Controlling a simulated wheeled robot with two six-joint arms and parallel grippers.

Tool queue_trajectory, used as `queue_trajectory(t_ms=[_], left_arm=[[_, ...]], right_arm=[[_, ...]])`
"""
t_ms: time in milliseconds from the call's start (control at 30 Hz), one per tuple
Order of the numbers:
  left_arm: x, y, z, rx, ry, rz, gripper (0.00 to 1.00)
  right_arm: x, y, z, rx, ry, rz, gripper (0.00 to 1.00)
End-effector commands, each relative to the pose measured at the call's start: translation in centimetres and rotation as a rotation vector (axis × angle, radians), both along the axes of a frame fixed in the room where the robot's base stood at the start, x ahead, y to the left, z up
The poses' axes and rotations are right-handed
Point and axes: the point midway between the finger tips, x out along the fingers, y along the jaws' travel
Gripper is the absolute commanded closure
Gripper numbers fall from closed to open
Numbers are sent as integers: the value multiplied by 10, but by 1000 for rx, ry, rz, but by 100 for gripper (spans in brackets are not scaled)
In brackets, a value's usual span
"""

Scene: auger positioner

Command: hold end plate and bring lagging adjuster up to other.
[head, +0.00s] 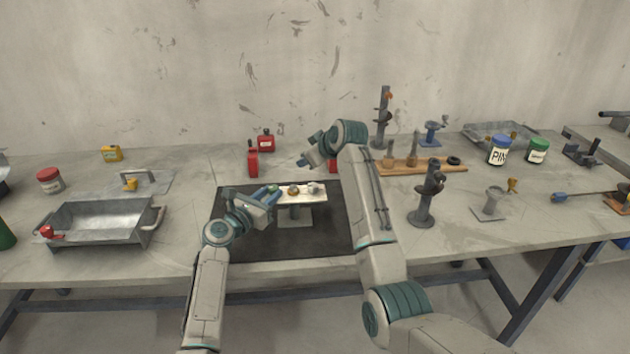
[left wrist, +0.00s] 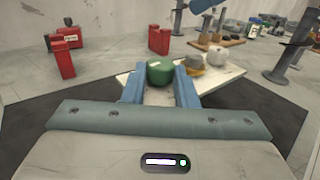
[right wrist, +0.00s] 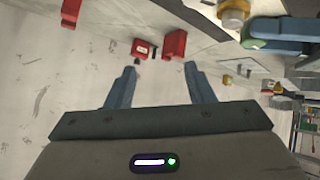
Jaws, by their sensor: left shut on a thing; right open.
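A positioner with a pale flat top (head: 314,197) stands on a stem and foot (head: 295,216) on the dark mat. My left gripper (head: 273,193) is shut on a green rounded part at its left end; the green part (left wrist: 160,72) shows between the fingers in the left wrist view. Beside it are a brass-and-grey part (left wrist: 194,67) and a whitish knob (left wrist: 216,55), apart from my fingers. I cannot tell which part is the end plate or the adjuster. My right gripper (head: 305,161) is open and empty, above and behind the positioner; its fingers (right wrist: 160,82) are spread.
A metal tray (head: 95,222) is at the left. A wooden board (head: 430,169) with upright parts and a dark stand (head: 425,200) are at the right. The mat's front is clear.

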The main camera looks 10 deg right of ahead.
Motion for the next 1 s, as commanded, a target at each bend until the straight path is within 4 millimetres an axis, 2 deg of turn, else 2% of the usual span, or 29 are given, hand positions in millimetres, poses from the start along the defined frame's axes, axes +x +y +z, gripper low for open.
queue_trajectory(t_ms=[300,467,600,767,1000], left_arm=[[0,1,0,1,-1,2,100],[0,1,0,1,-1,1,100],[0,1,0,1,-1,1,100],[0,1,0,1,-1,1,100],[0,0,0,1,-1,1,100]], right_arm=[[-30,-32,32,-205,333,341,52],[-46,-44,47,-243,427,455,52],[-52,-48,51,-253,461,499,52],[-51,-42,36,-254,468,507,52],[-46,-24,-8,-253,469,505,52]])
